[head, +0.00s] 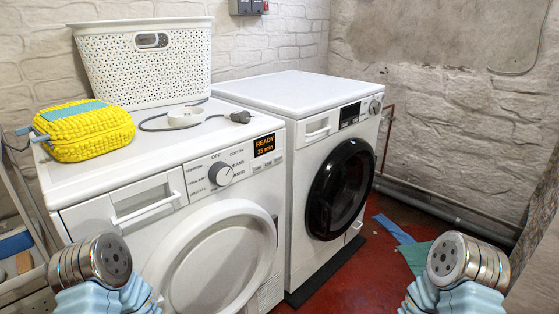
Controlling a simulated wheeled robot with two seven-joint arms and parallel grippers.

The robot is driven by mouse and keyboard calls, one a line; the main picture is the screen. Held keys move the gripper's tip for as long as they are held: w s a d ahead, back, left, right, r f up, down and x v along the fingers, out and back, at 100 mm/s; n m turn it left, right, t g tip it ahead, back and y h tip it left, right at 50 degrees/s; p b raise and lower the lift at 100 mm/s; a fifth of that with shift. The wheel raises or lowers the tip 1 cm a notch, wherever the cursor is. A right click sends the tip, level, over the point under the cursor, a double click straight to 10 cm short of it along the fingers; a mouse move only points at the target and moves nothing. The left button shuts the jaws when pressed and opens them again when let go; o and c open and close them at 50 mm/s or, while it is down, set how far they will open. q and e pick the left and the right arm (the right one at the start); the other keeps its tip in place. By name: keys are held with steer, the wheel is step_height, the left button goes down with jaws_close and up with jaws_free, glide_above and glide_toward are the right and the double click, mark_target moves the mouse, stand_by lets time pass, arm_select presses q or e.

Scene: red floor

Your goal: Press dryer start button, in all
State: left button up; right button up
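The dryer (150,230) is the white machine on the left, with a round white door and a dial. Its display (264,145) is lit and reads READY with a time below. A row of small buttons (268,163) sits under the display; their labels are too small to read. My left gripper (103,260) shows as a rounded metal end at the lower left, in front of the dryer and apart from the buttons. My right gripper (453,258) shows likewise at the lower right, over the floor. I cannot make out separate fingers on either.
A washing machine (310,205) with a black-rimmed door stands right of the dryer. A white basket (145,65), a yellow bag (85,130) and a corded plug (240,117) are on the dryer top. Blue and green cloths (413,253) lie on the red floor (375,272).

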arm_select(q)
jaws_close()
stand_by(1.2)
